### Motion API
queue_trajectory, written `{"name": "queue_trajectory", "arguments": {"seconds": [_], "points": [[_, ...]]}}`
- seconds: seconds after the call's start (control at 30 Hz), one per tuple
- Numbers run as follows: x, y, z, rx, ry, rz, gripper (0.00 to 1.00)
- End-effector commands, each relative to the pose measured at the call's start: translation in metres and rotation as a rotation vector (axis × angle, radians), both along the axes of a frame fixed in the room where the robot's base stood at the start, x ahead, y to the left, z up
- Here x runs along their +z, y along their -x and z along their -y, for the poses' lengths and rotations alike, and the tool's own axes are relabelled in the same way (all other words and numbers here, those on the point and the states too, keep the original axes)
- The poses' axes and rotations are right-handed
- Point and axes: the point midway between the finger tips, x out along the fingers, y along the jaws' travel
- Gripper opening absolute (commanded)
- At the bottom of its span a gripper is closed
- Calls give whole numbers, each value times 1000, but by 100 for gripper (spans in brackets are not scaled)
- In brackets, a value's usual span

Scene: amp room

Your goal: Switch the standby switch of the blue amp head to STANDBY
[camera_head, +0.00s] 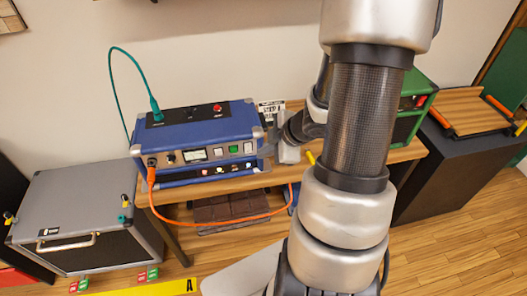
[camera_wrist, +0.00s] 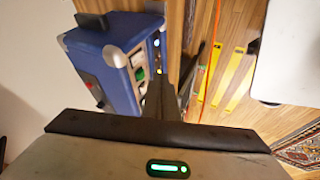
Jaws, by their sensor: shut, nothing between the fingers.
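The blue amp head (camera_head: 185,135) sits on a wooden table, with a green cable in its top and an orange cable in its front left. Its front panel has a small lit display (camera_head: 195,155), knobs, and a green switch (camera_head: 233,149) beside a pale switch (camera_head: 248,147) at the right end. The lettering is too small to read. In the wrist view the amp (camera_wrist: 100,50) is at the left, with the green switch (camera_wrist: 140,74) showing. My gripper (camera_head: 265,151) is shut and empty, just right of the amp's front right corner. Its dark fingers show in the wrist view (camera_wrist: 163,92); contact cannot be told.
The orange cable (camera_head: 235,219) loops below the table front (camera_head: 330,170). A grey cabinet (camera_head: 75,205) stands left. A green amp (camera_head: 407,115) is behind my arm, right.

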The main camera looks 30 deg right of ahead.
Motion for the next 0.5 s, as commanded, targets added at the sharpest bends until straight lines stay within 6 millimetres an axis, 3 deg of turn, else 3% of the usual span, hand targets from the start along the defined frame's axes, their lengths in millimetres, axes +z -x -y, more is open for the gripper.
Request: {"name": "queue_trajectory", "arguments": {"seconds": [0.03,0.33,0.5], "points": [[-15,-6,-3,2,-2,-1,0],[-67,-40,-18,2,-2,-1,0],[-62,-64,-9,2,0,1,0]]}}
